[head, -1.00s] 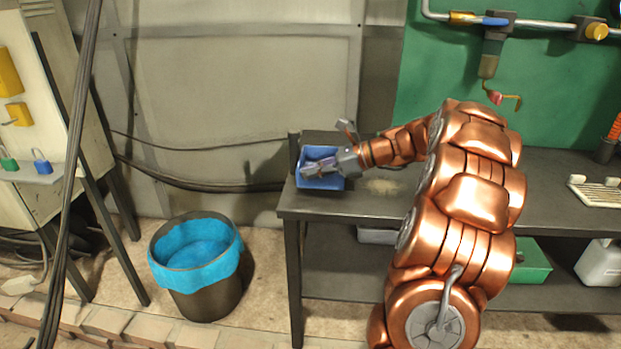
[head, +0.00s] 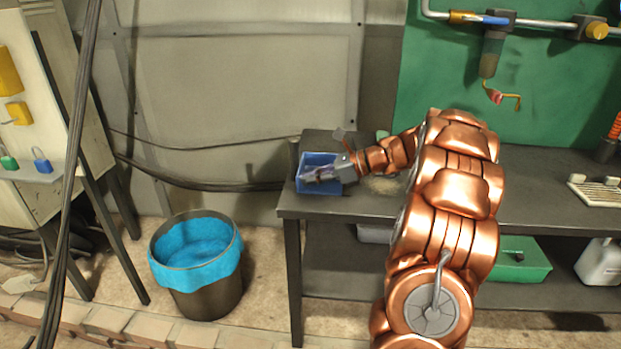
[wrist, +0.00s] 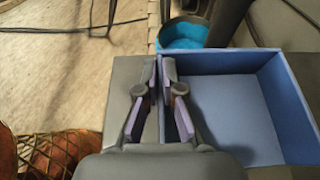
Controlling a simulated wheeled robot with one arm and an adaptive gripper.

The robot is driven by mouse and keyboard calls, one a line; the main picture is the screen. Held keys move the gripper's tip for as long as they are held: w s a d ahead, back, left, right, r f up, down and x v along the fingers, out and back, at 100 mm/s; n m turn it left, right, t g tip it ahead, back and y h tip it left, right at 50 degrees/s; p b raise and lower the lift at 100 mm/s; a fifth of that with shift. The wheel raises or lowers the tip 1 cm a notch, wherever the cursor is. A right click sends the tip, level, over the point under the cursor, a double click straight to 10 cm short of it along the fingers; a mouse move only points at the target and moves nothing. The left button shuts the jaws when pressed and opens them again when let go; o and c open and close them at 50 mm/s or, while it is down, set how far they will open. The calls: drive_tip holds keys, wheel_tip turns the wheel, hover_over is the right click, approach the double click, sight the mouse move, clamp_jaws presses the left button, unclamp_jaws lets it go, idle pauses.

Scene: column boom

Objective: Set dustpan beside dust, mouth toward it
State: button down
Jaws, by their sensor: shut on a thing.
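The dustpan appears to be the blue, shallow, box-like tray (head: 308,187) at the left end of the workbench. In the wrist view the blue tray (wrist: 235,105) shows walls at the far and right sides; no wall shows on its near side, which faces back toward my arm. My gripper (head: 318,174) reaches it from the right. In the wrist view my gripper (wrist: 165,90) is shut on the tray's left side wall, partly hidden between the fingers. The dust is a pale patch (head: 384,186) on the bench, right of the tray and below my forearm, apart from the tray.
The dark workbench (head: 540,175) extends right, with a pale slotted rack (head: 595,190) on it. A bin with a blue liner (head: 195,245) stands on the floor at left. A small green item (head: 383,134) shows behind my forearm.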

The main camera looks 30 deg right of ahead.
drive_tip(key=c, duration=1.3)
unclamp_jaws()
drive_tip(key=shift+f, duration=0.1)
drive_tip(key=shift+s+d+r, duration=0.2)
drive_tip(key=shift+r, duration=0.05)
drive_tip(key=v, duration=1.1)
drive_tip(key=shift+d+r, duration=0.15)
